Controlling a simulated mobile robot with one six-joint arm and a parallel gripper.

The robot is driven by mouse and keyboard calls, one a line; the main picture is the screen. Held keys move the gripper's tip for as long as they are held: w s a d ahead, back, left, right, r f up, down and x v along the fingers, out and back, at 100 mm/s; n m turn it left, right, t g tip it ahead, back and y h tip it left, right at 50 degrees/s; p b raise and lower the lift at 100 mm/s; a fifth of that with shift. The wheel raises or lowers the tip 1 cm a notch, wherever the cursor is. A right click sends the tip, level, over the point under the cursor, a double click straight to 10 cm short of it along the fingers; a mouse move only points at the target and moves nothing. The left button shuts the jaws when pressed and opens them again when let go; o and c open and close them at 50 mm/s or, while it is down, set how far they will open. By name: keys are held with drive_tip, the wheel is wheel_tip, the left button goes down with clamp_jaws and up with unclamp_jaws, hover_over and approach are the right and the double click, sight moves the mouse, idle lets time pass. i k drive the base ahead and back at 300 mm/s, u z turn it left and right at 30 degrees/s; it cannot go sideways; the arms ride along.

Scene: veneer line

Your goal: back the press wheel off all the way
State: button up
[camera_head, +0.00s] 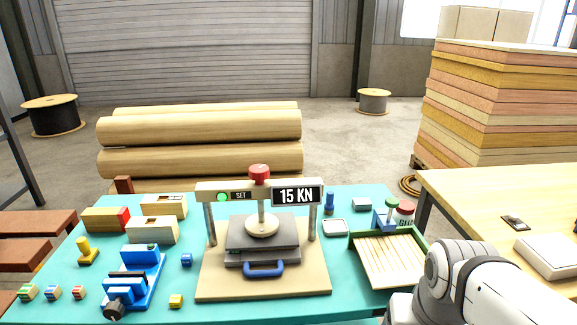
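The press (318,222) stands on a beige base board (215,284) on the teal table. Its red wheel (259,173) sits on top of the crossbar, above a vertical screw. The round pressing foot (262,226) at the screw's lower end appears to rest on the dark grey plates (248,241); I cannot make out a gap. A blue handle (264,269) is at the front of the plates. The display (297,195) reads "15 KN", and a green light (222,197) beside "SET" is lit. My white arm shows at the lower right; my gripper is out of view.
A green-rimmed tray of light strips (351,258) stands right of the press. A blue vise (135,280), wooden blocks (152,230) and small coloured cubes (176,301) lie on the left. Logs (200,127) lie behind. A wooden table (480,195) with a white box is at right.

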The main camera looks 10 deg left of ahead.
sight(258, 172)
drive_tip(key=z, duration=0.55)
drive_tip(key=k, duration=1.2)
drive_tip(key=u, duration=1)
drive_tip(key=i, duration=1)
